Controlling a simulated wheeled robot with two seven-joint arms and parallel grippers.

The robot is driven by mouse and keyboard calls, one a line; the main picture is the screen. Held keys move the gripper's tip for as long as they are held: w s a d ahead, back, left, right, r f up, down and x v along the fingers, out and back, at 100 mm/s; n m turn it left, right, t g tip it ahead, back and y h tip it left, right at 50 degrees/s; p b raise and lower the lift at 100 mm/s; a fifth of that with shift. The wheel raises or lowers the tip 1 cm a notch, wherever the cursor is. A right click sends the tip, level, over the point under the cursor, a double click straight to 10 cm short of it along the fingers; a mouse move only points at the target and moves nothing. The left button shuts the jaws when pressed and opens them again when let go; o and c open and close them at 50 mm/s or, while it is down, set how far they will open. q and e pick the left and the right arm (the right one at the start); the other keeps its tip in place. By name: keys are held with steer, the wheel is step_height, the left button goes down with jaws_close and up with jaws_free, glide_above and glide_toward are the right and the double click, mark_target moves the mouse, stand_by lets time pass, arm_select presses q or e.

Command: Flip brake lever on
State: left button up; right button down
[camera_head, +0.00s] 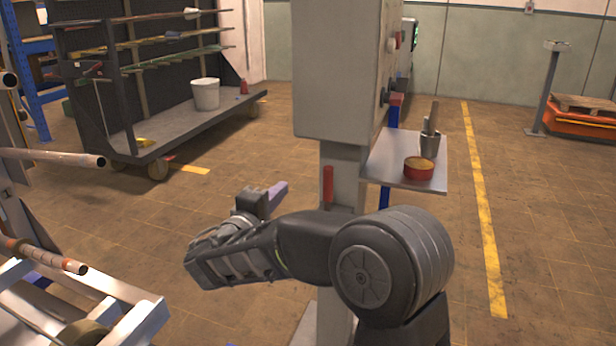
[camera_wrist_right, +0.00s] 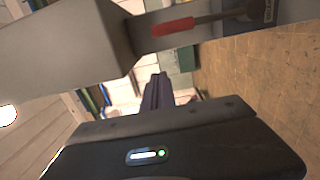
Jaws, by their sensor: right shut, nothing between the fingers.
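The brake lever shows as a red handle (camera_head: 328,184) standing upright against the grey post under the control cabinet in the head view. In the right wrist view its red grip (camera_wrist_right: 172,27) lies along the top, on a dark metal rod that runs right to a mount with a label. The fingers (camera_wrist_right: 158,92) also show in the right wrist view, apart from the red grip. The lever's lower end is hidden behind my right arm in the head view. My left gripper is not in view.
The grey cabinet (camera_head: 336,70) stands above the lever. A metal shelf (camera_head: 440,178) at its right holds a red tin (camera_head: 418,168) and a metal cup (camera_head: 430,143). A pipe rack (camera_head: 130,305) is at the lower left. The floor behind my gripper is clear.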

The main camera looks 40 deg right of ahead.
steer(key=shift+w+a+f, duration=0.1)
stand_by(0.3)
steer(key=w+d+p, duration=0.1)
steer(key=w+d, duration=0.1)
steer(key=d, duration=0.9)
steer(key=shift+w+d+p, duration=0.2)
steer(key=shift+w+p, duration=0.05)
steer(key=shift+p, duration=0.1)
